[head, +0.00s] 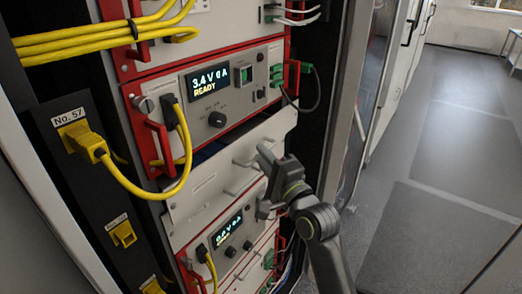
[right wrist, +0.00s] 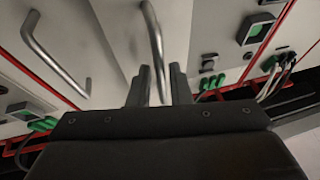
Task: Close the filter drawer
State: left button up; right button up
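The filter drawer (head: 275,127) is a plain light-grey front between two red-edged cycler units. Its front stands out from the rack, with a dark gap and some blue showing above it. My right gripper (head: 265,183) is in front of the grey panels, close to their bar handles. In the right wrist view its two dark fingers (right wrist: 160,84) are apart, one on each side of a metal bar handle (right wrist: 154,40). Whether they touch the handle is hard to tell. A second bar handle (right wrist: 55,60) is farther left there. My left gripper is not in view.
The upper cycler unit (head: 225,100) reads 3.4 V 0 A, READY. A yellow cable (head: 150,193) loops from its front to the dark socket strip (head: 75,115) at left. Another unit (head: 228,232) sits below. Open floor (head: 450,120) lies to the right.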

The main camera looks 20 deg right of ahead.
aim_at(248, 150)
jog(key=shift+w+a+r, duration=0.15)
jog(key=shift+w, duration=0.55)
jog(key=shift+c, duration=0.4)
grip_shut()
jog(key=w+a, duration=0.2)
jog(key=shift+w+a+p, duration=0.2)
jog(key=shift+w+p, duration=0.15)
jog(key=shift+w, duration=0.05)
jog(key=shift+w+a, duration=0.15)
jog(key=shift+w, duration=0.15)
jog(key=shift+s+r, duration=0.1)
